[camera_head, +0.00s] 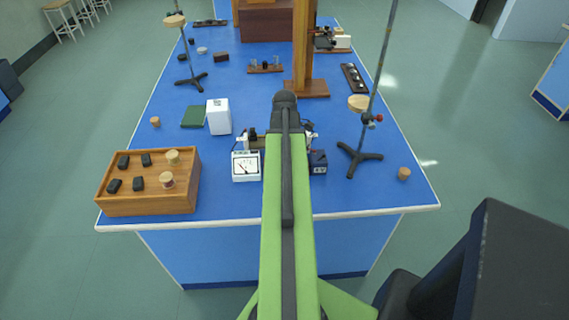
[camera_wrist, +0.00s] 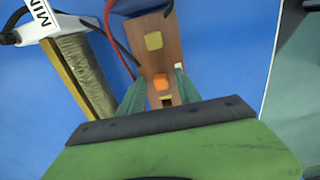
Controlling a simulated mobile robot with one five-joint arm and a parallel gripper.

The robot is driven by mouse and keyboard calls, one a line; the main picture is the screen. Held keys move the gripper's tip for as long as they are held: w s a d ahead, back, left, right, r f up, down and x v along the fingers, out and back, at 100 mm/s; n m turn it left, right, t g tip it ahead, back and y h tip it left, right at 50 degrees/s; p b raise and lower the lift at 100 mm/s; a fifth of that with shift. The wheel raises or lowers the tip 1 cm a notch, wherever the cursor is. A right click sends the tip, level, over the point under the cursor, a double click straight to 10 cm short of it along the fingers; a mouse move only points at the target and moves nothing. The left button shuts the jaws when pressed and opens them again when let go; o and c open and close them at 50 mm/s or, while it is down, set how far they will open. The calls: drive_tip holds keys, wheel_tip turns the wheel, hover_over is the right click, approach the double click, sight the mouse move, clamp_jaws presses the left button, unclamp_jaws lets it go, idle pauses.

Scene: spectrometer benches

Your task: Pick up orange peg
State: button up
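The orange peg (camera_wrist: 161,82) shows in the wrist view, standing in a brown wooden strip (camera_wrist: 148,62). A yellowish square peg (camera_wrist: 154,41) is farther along the strip, and another yellowish piece (camera_wrist: 167,98) is nearer. My gripper (camera_wrist: 159,77) is open, its two green fingers on either side of the strip with the orange peg between them. I see gaps beside the peg; whether the fingertips are level with it I cannot tell. In the head view my arm hides the gripper and the peg.
A white meter (camera_head: 245,166) and a dark blue box (camera_head: 318,162) flank my arm on the blue bench (camera_head: 225,204). A clamp stand (camera_head: 359,157) is to the right, a wooden block (camera_head: 150,203) to the left. Red and dark cables (camera_wrist: 118,45) cross beside the strip.

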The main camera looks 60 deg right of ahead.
clamp_jaws()
drive_tip(key=shift+r, duration=0.1)
